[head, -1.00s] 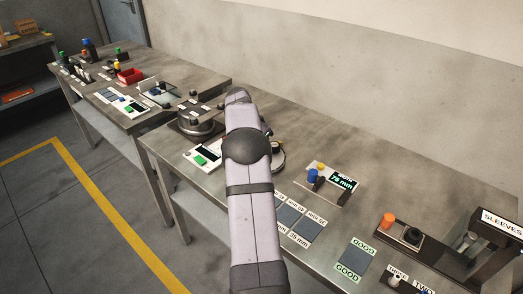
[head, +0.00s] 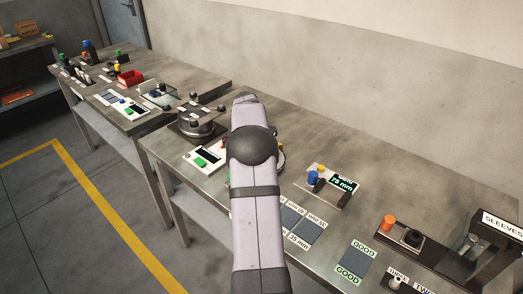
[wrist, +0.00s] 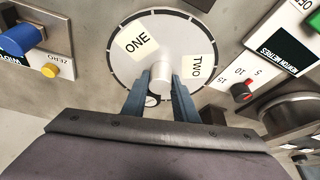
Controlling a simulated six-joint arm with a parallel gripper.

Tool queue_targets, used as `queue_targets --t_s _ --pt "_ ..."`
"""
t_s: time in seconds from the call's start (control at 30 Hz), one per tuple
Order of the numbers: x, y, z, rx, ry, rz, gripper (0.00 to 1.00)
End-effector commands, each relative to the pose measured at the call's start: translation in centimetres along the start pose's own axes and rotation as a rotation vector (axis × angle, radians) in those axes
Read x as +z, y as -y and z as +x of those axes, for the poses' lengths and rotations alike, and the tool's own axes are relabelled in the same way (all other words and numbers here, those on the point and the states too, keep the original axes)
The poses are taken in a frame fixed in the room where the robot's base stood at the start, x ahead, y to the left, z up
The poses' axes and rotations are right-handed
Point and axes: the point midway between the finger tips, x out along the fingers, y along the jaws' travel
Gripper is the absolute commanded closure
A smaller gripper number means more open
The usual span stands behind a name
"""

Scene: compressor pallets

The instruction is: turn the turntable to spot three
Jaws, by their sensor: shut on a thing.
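The turntable is a pale round disc (wrist: 113,72) with tick marks at its rim, filling the middle of the wrist view. A small round dark-rimmed part sits between the fingers. In the head view my arm hides most of the turntable; only an edge (head: 281,158) shows.
Orange-knobbed fixture (head: 389,221) and sleeve stand (head: 490,240) are farther right on the bench.

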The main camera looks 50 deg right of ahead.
Motion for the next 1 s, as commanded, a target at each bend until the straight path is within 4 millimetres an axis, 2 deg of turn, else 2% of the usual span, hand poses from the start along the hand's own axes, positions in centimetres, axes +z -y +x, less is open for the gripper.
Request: queue_targets --t_s 0.27,0.3,0.37,0.77,1.0 --pt "0.0 0.0 -0.1 0.0 0.0 0.0 1.0" --pt "0.0 0.0 -0.1 0.0 0.0 0.0 0.69" --pt "0.0 0.0 -0.1 0.0 0.0 0.0 0.55" --pt "-0.1 0.0 -0.5 0.0 -0.001 0.001 0.55" --pt "-0.1 0.1 -3.1 -0.002 -0.003 0.001 0.55"
